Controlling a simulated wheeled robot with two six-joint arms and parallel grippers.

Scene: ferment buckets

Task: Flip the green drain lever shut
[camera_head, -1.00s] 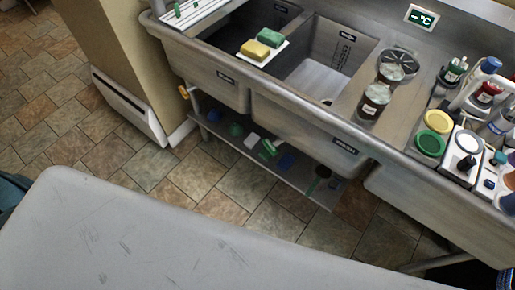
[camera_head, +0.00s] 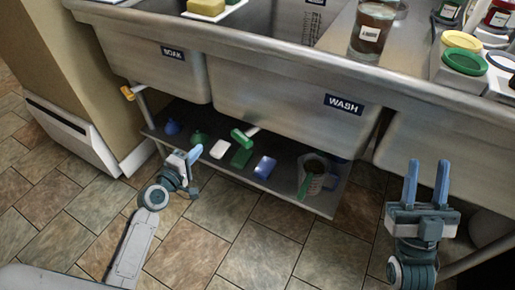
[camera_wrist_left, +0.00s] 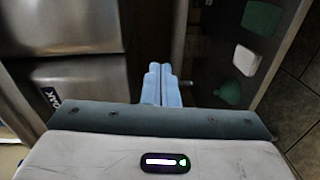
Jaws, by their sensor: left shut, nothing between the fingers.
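The green drain lever (camera_head: 242,139) shows in the head view below the WASH basin (camera_head: 290,105), on a short pale pipe. It slants down to the right. My left gripper (camera_head: 195,153) is shut and empty, left of the lever and apart from it, in front of the shelf. Its pressed-together blue fingers also show in the left wrist view (camera_wrist_left: 161,75); I cannot make out the lever there. My right gripper (camera_head: 427,168) is open and empty at the right, its fingers apart, in front of the sink.
A low shelf (camera_head: 290,190) under the basins holds green, white and blue items and a jug (camera_head: 316,172). An orange lever (camera_head: 128,93) sits under the SOAK basin (camera_head: 150,62). Jars and lidded tubs stand on the counter above. Tiled floor lies in front.

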